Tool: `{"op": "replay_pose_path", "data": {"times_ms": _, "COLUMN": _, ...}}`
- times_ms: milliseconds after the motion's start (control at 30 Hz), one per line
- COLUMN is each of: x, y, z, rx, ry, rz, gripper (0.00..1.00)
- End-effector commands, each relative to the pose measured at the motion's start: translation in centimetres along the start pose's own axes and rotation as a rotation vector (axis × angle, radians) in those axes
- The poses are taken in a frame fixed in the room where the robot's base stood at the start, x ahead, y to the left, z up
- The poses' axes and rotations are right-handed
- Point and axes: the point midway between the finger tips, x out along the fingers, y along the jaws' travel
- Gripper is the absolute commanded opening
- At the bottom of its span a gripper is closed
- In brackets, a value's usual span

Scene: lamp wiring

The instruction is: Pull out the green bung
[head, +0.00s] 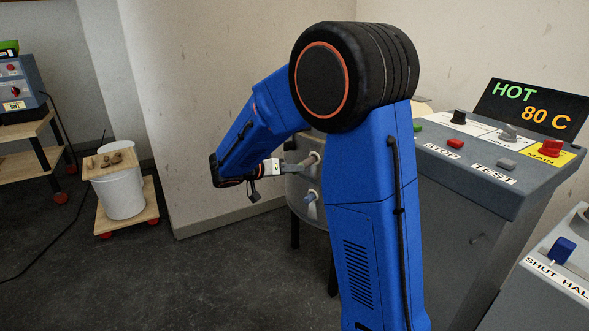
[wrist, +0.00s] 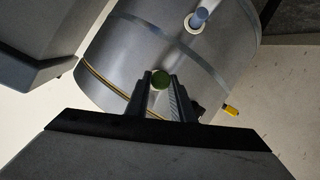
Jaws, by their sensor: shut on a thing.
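The green bung (wrist: 160,79) shows in the wrist view as a round dark green end between my fingertips, against the side of a grey metal tank (wrist: 125,50). My gripper (wrist: 161,92) is shut on it. I cannot tell whether the bung still sits in its hole. In the head view my gripper (head: 293,168) is at the tank (head: 297,197), behind my blue arm, and the green bung cannot be made out there. A blue-grey bung (wrist: 199,17) in a pale ring is farther up the tank in the wrist view.
A small yellow part (wrist: 231,110) sticks out beside the tank. A grey console (head: 480,165) with buttons and a "HOT 80 C" display (head: 530,110) stands right of my arm. A white bucket (head: 123,197) stands on a low trolley at left. The floor between is clear.

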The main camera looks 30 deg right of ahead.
Motion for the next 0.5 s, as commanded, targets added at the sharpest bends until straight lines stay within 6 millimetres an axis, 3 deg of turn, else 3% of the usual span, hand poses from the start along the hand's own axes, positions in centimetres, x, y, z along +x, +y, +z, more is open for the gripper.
{"op": "replay_pose_path", "data": {"times_ms": 500, "x": -2.0, "y": 0.0, "z": 0.8, "rx": -0.001, "ry": 0.000, "rz": -0.001, "gripper": 0.00}}
